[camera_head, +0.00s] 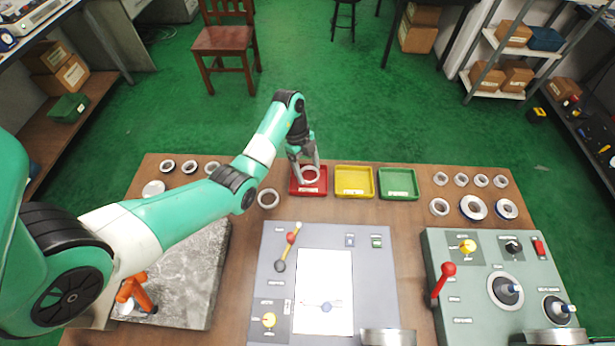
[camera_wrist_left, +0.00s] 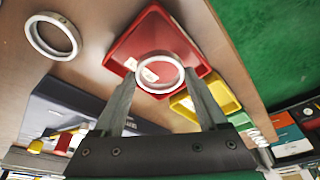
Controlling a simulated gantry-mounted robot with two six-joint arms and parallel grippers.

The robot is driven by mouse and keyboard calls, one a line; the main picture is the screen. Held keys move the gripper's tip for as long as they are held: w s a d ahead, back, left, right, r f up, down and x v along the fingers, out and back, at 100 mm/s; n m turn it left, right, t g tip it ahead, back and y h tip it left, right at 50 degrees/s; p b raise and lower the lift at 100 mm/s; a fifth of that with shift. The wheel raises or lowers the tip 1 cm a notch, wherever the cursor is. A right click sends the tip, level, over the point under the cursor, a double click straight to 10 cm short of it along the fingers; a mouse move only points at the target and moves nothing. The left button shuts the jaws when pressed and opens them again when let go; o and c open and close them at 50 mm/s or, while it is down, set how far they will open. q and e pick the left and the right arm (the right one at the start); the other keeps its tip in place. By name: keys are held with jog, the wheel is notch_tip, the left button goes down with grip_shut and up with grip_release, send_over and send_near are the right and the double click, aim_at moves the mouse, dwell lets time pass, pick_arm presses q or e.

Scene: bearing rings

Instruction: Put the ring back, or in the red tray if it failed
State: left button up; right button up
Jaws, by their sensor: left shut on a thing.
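My left gripper (camera_head: 309,163) reaches down over the red tray (camera_head: 296,190). It is shut on a pale metal ring (camera_head: 311,175), which also shows between the two fingertips in the left wrist view (camera_wrist_left: 160,56). The ring is over the red tray (camera_wrist_left: 128,42) in both views. I cannot tell whether it touches the tray floor. A small pale label lies beneath the ring in the wrist view. My right gripper is not in view.
A loose ring (camera_head: 268,190) lies just left of the red tray. A yellow tray (camera_head: 354,193) and a green tray (camera_head: 399,195) stand to its right. Several rings lie at both back sides of the table. Two control panels (camera_head: 280,240) (camera_head: 470,310) fill the front.

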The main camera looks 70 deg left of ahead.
pick_arm(q)
notch_tip(320, 180, down, 2)
jog(key=shift+f, duration=0.1)
jog(key=shift+s+d+f, duration=0.1)
jog(key=shift+f, duration=0.1)
jog(key=shift+r, duration=0.1)
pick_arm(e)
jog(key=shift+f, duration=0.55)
pick_arm(q)
jog(key=shift+b, duration=0.3)
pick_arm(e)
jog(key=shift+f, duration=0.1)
pick_arm(q)
jog(key=o, duration=1.5)
jog(key=p+v, duration=0.8)
jog(key=v, duration=0.4)
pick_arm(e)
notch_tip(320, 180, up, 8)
